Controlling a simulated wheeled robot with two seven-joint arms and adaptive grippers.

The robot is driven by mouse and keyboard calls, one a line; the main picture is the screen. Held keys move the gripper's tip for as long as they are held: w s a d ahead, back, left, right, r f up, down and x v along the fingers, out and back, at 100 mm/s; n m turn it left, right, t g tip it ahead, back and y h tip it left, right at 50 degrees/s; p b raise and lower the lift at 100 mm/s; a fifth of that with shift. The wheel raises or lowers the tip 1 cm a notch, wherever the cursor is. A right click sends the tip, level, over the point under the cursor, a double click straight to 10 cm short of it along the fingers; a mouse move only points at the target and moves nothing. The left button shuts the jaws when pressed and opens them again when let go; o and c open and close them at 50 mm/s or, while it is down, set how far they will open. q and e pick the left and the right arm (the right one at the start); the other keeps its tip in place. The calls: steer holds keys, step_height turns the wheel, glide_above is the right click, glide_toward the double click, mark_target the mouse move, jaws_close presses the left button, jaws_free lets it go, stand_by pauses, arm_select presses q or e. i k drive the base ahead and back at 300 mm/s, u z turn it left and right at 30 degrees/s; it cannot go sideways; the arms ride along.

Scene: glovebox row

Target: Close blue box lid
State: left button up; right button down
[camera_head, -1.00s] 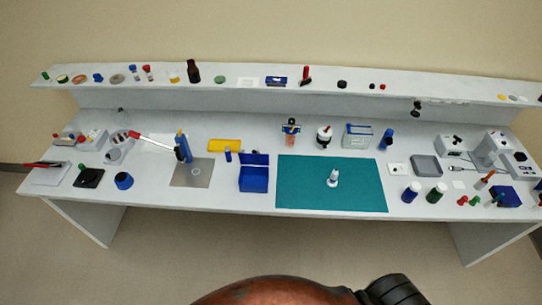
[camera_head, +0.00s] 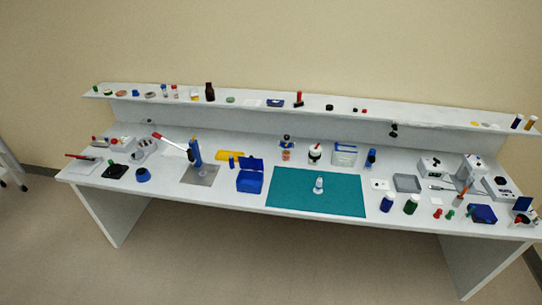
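The blue box (camera_head: 249,182) stands near the front edge of the long white bench, just left of the teal mat. Its blue lid (camera_head: 251,164) is raised at the back, so the box looks open. What is inside is too small to tell. Neither of my grippers shows in the head view now.
The teal mat (camera_head: 290,203) lies right of the box with a small white bottle (camera_head: 319,186) on it. A grey plate (camera_head: 200,176) with a blue upright tool (camera_head: 195,153) is to the left. A yellow block (camera_head: 230,156) lies behind. The floor before the bench is clear.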

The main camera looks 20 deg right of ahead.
mark_target(250, 164)
steer(key=z, duration=0.8)
steer(key=i, duration=1.35)
steer(key=z, duration=0.05)
